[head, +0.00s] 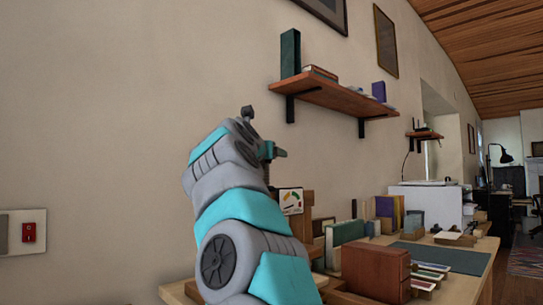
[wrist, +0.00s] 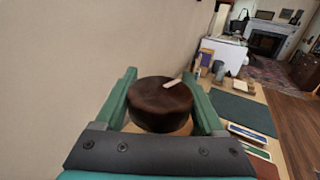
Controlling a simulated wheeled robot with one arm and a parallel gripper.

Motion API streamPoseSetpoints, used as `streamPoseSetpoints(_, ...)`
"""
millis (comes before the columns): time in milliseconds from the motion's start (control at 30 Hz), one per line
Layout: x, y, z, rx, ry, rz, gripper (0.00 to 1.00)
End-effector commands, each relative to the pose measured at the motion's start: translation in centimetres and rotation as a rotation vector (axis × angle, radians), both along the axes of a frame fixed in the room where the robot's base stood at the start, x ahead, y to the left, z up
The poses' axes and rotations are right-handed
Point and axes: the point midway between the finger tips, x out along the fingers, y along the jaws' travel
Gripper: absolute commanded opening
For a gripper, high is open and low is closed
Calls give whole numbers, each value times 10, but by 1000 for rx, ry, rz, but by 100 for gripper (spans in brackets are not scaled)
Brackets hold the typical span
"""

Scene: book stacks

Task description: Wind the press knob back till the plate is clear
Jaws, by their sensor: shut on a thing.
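The press knob (wrist: 158,112) is a dark brown round disc with a pale mark on its top, near its right edge. In the wrist view it sits between the two green fingers of my gripper (wrist: 160,88), which is shut on it. In the head view my gripper (head: 268,151) is at the end of the raised arm, and the knob cannot be made out there. A wooden frame (head: 307,215) stands partly behind my arm. The press plate cannot be made out in either view, so its clearance cannot be told.
The workbench holds a brown box (head: 375,272), upright books (head: 345,232), a dark green mat (head: 440,257) and a white cabinet (head: 432,203). A wall shelf (head: 335,97) with books is above, right of my arm. A red switch (head: 29,232) is on the left wall.

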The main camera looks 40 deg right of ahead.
Motion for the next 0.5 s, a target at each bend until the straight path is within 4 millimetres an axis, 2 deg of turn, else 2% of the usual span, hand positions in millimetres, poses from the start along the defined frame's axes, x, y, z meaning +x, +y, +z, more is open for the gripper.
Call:
streamPoseSetpoints(200,4,3,-2,6,5,115,16)
streamPoseSetpoints(500,6,5,-2,5,2,200,16)
